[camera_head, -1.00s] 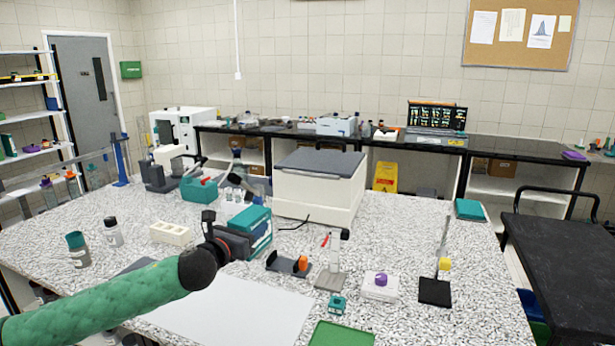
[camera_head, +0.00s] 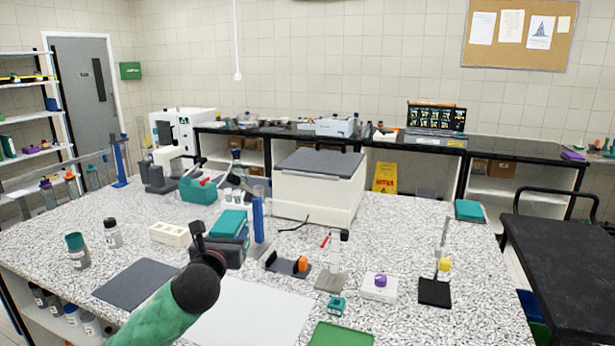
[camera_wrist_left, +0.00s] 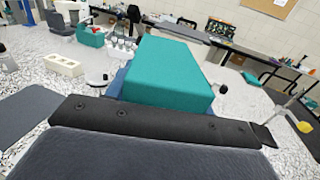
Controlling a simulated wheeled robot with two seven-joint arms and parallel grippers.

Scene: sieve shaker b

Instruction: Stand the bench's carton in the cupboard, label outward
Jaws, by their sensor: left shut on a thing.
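The carton (camera_head: 229,222) is a teal box in the head view, over the middle left of the speckled bench. It also fills the upper middle of the left wrist view (camera_wrist_left: 165,72), with its broad teal face up. My left gripper (camera_head: 226,249) is shut on its near side; the dark finger (camera_wrist_left: 150,124) crosses in front of it. I cannot tell whether the carton touches the bench. No label shows on its visible faces. I cannot pick out the cupboard for certain. My right gripper is not in view.
A blue upright piece (camera_head: 258,220) stands close right of the carton. A big white box with grey lid (camera_head: 318,190) is behind. A white rack (camera_head: 171,234) and two bottles (camera_head: 77,250) are left. A dark mat (camera_head: 135,284) and white sheet (camera_head: 255,315) lie clear in front.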

